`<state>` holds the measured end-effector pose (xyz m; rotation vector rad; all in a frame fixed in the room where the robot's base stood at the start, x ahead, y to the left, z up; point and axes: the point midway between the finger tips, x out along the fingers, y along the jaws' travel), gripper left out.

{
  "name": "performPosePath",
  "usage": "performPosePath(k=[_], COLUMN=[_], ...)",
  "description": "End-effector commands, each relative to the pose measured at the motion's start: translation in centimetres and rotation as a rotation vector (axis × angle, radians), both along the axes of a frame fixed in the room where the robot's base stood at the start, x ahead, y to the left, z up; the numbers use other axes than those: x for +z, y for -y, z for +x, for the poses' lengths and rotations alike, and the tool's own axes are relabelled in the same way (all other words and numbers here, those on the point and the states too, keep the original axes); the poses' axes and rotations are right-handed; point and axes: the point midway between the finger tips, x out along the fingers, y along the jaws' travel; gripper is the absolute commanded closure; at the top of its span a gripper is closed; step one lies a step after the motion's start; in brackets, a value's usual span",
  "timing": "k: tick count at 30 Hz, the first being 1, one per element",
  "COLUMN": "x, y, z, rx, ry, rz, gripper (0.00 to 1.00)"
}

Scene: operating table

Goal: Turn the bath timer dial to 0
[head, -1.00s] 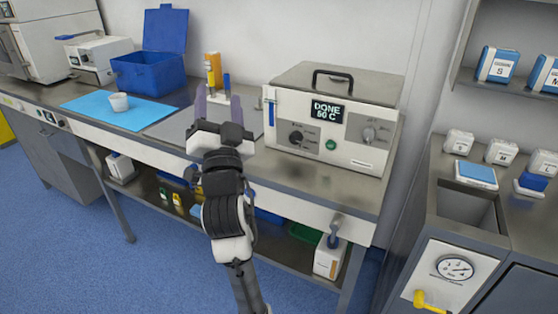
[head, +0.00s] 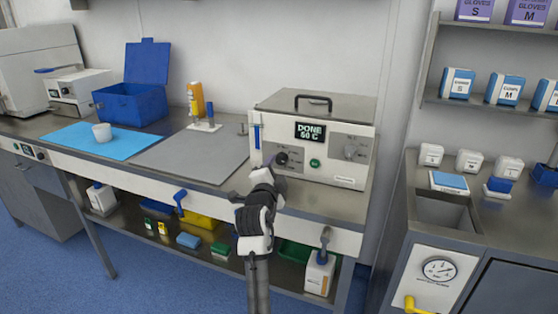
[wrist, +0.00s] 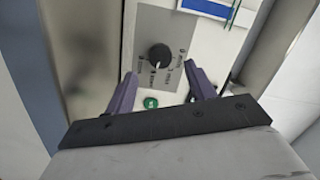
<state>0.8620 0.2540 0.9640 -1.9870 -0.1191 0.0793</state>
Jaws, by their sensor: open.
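The bath (head: 337,110) is a white and grey box with a black top handle, standing on the bench. Its screen (head: 310,132) reads DONE 50 C. The timer dial is a black knob (head: 282,158) with a white pointer mark, on the left grey panel below the screen. In the wrist view the dial (wrist: 159,57) sits ahead of the fingers, with printed marks around it too small to read. My gripper (wrist: 160,88) is open, its two purple fingers apart and not touching the dial. In the head view my gripper (head: 262,172) is just in front of the bath's left front.
A green button (head: 315,163) lies between the panels, and also shows near the fingers (wrist: 151,102). A grey mat (head: 190,155) lies clear to the left.

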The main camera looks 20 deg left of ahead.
Motion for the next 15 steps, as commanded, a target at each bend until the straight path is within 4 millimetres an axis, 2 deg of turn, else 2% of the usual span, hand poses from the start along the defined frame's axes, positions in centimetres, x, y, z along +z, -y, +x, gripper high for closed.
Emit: performPosePath(k=[1, 6, 15], x=[0.3, 0.2, 0.0], y=[0.0, -0.4, -0.6], z=[1.0, 3.4, 4.9], rx=[-0.002, 0.000, 0.000], ry=[-0.001, 0.000, 0.001], rz=[0.000, -0.001, 0.000], gripper=[0.45, 0.45, 0.45])
